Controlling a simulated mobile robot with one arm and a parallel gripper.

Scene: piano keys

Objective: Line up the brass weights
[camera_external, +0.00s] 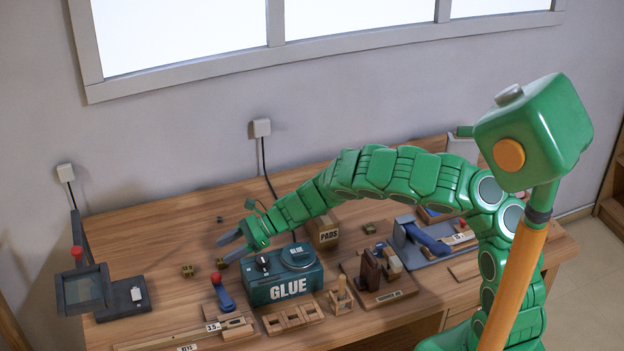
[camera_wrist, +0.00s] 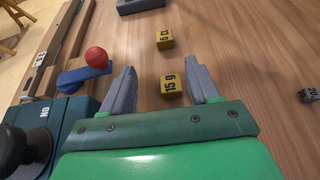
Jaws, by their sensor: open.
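Two brass weights stand apart on the table left of the glue box, one (camera_external: 187,271) farther left than the other (camera_external: 213,278). In the wrist view, the nearer weight (camera_wrist: 171,87), marked "15 g", appears between my fingers, and the other (camera_wrist: 165,40) lies beyond the fingertips. My gripper (camera_external: 229,247) is open and empty, reaching left past the glue box; its two fingers also show in the wrist view (camera_wrist: 162,72). I cannot tell its height above the weight. A small darker block (camera_wrist: 308,95) with a number sits at the right edge of the wrist view.
The teal glue box (camera_external: 286,277) stands close beside my gripper. A blue lever with a red ball (camera_external: 216,278) is in front. A dark framed stand (camera_external: 82,290) is at the left. A cardboard "PADS" box (camera_external: 322,232) stands behind. The table's back left is mostly clear.

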